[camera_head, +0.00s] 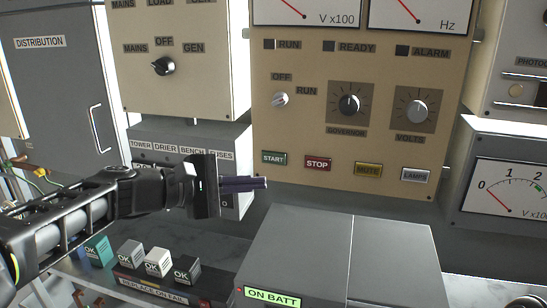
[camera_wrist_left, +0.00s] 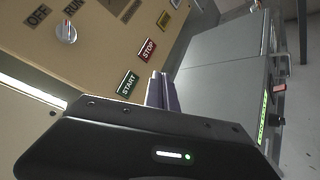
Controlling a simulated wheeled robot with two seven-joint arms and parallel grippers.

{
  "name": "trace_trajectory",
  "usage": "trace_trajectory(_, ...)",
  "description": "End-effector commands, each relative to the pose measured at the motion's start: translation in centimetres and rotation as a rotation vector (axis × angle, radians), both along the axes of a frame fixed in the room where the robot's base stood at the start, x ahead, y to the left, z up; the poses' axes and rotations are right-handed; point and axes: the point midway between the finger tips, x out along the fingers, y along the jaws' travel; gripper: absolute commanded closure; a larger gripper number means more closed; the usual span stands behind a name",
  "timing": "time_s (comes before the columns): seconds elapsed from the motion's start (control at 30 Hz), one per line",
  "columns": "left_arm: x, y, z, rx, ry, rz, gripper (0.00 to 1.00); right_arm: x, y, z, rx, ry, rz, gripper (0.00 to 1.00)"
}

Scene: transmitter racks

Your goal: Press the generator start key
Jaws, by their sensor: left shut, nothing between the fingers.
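The generator start key is a small dark green key labelled START (camera_head: 273,158) at the lower left of the beige generator panel (camera_head: 310,180). It also shows in the left wrist view (camera_wrist_left: 128,83). My left gripper (camera_head: 266,182) is shut and empty. In the head view its tips lie just below the START key. In the left wrist view the tips (camera_wrist_left: 160,75) appear to the right of the key, and a gap shows between them and it. My right gripper is not in view.
A red STOP key (camera_head: 317,164), a yellow key (camera_head: 368,170) and a LAMPS key (camera_head: 416,175) sit right of START. Above are an OFF/RUN switch (camera_head: 280,99) and two knobs. A grey box (camera_head: 300,245) labelled ON BATT stands below the panel. Several OK blocks (camera_head: 130,253) stand lower left.

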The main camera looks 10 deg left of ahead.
Motion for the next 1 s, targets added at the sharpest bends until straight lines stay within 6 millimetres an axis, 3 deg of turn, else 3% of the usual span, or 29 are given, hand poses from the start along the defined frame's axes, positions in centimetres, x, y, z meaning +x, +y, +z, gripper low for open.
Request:
trace_trajectory(0.53,6.6,-0.5,0.3,-0.003,0.0,-0.001,1.0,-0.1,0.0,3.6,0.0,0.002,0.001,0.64)
trace_trajectory(1.0,7.6,-0.5,0.0,-0.001,-0.001,0.001,1.0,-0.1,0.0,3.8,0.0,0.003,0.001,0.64)
